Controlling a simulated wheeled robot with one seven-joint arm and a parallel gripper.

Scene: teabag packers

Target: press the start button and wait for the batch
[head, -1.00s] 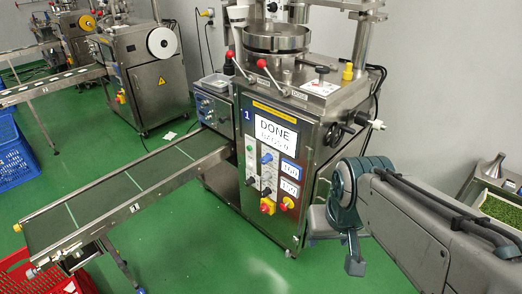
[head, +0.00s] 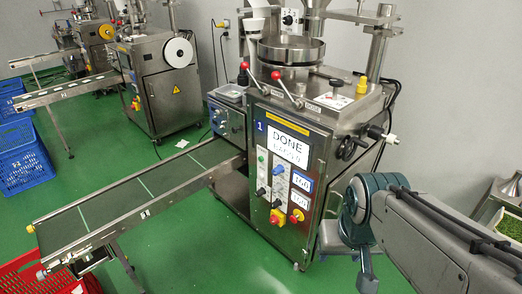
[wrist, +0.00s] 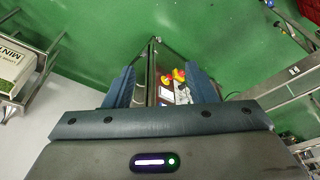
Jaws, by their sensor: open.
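The packing machine (head: 262,235), marked 1, stands in the middle of the head view. Its white display (head: 288,142) reads DONE, with a second line too blurred to read surely. Below it a small green button (head: 262,156) sits at the panel's upper left, perhaps the start button; its label is unreadable. My gripper (head: 348,260) is open and empty, to the right of the panel and apart from it. In the wrist view my gripper (wrist: 160,88) has its two fingers spread, with part of the panel showing between and beyond them.
Red and yellow controls (head: 277,217) sit low on the panel. A conveyor (head: 135,195) runs out to the left, above a red crate (head: 25,275). Blue crates (head: 25,165) and another machine (head: 165,95) stand behind. Green floor is open in front of the machine.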

